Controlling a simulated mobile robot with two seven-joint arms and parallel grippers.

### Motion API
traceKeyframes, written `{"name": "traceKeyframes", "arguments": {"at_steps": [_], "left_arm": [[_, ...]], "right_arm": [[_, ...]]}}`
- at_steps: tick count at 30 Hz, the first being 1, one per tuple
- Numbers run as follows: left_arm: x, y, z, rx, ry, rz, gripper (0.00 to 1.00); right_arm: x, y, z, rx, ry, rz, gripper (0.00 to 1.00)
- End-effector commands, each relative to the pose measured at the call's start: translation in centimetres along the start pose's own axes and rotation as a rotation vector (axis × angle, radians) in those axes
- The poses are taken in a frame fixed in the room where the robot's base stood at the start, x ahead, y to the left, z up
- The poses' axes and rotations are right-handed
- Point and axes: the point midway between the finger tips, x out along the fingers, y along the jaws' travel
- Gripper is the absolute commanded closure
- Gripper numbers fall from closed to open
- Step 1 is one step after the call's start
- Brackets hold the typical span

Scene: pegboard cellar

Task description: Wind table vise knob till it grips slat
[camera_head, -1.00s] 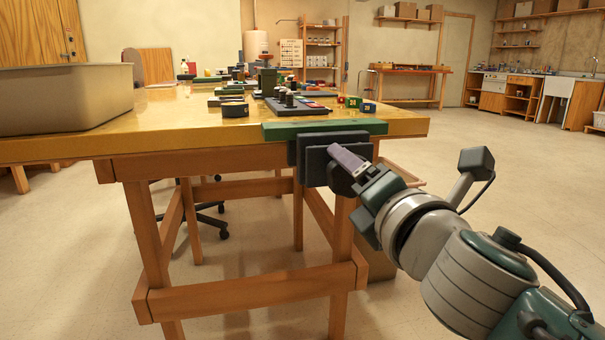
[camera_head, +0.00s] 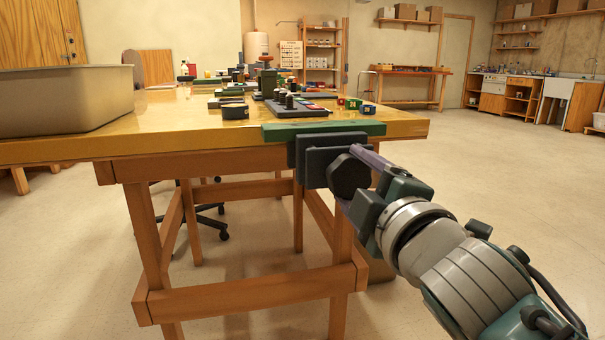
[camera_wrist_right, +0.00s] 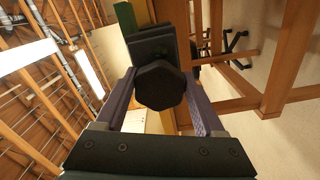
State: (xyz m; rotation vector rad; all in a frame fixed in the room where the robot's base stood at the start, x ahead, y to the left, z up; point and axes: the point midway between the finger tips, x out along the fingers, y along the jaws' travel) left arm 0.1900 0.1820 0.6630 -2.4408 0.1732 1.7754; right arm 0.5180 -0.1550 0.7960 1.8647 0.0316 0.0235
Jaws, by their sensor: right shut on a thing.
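The table vise (camera_head: 313,160) is dark grey and mounted at the table's front edge, with its flat plates facing me. Its black faceted knob (camera_head: 347,174) sticks out towards me and also shows in the right wrist view (camera_wrist_right: 160,85). A long green slat-like piece (camera_head: 325,130) lies along the top of the vise; I cannot tell whether the jaws touch it. My right gripper (camera_head: 352,178) is shut on the knob, with one purple finger at its upper right and the other at its lower left. My left gripper is out of view.
The wooden table (camera_head: 180,145) carries a grey bin (camera_head: 65,100) at left. Dark blocks and small coloured cubes (camera_head: 353,104) stand behind the vise. Table legs and a low crossbar (camera_head: 250,295) lie below. Open floor is at right.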

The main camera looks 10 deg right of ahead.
Motion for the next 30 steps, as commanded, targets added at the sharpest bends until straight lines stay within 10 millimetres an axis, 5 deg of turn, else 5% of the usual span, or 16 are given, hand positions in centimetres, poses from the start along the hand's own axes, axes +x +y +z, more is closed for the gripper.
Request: {"name": "traceKeyframes", "arguments": {"at_steps": [15,30], "left_arm": [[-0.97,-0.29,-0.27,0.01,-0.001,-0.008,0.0],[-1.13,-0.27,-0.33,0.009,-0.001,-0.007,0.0]], "right_arm": [[0.01,-0.08,-0.09,0.362,0.001,0.001,0.84],[0.01,-0.22,-0.1,0.443,0.001,0.001,0.84]]}}
